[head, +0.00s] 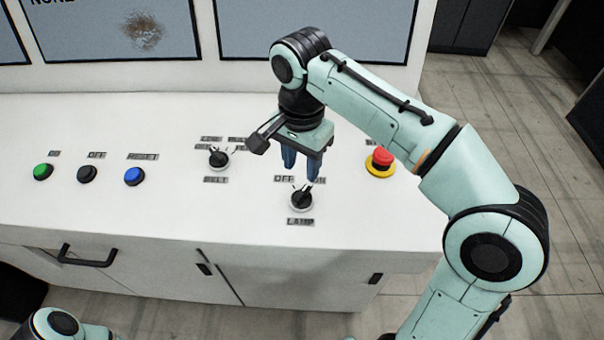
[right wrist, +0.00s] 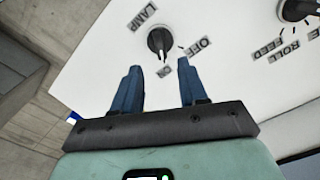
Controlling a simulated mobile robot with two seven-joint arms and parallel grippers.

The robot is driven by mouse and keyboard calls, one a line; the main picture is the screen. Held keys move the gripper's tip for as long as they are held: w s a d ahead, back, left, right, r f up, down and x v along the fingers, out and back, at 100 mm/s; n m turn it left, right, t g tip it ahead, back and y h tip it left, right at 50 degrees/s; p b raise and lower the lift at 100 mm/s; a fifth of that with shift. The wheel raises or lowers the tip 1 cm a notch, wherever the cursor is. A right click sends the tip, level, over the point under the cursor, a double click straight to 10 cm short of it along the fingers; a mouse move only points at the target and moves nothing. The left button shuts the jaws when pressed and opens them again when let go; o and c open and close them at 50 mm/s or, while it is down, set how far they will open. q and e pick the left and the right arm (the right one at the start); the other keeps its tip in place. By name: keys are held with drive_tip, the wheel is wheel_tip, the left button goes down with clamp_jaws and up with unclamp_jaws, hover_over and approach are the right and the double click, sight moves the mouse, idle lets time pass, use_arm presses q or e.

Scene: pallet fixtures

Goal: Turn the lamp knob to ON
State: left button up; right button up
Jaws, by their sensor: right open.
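The lamp knob (head: 302,201) is a small black rotary knob on a pale base on the white console, with the LAMP label in front of it and OFF and ON labels behind it. It also shows in the right wrist view (right wrist: 158,41), just beyond the fingertips. I cannot tell surely which label its handle points to. My right gripper (head: 301,173) is open and empty, its blue fingers pointing down above the knob's far side and partly covering the OFF and ON labels in the head view. In the right wrist view the gripper (right wrist: 158,66) shows a clear gap between its fingers.
The belt knob (head: 219,159) stands behind and left of the lamp knob. A red emergency button (head: 382,160) on a yellow base is to the right, near my right arm. Green (head: 42,172), black (head: 87,174) and blue (head: 134,176) buttons line the left side.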

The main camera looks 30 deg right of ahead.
use_arm(q)
drive_tip(key=shift+w+r+p, duration=0.6)
drive_tip(key=shift+w+r, duration=0.45)
drive_tip(key=shift+w, duration=0.05)
use_arm(e)
wheel_tip(320, 180, up, 5)
drive_tip(key=shift+r, duration=0.2)
use_arm(q)
drive_tip(key=shift+s, duration=0.1)
use_arm(e)
drive_tip(key=shift+f, duration=0.1)
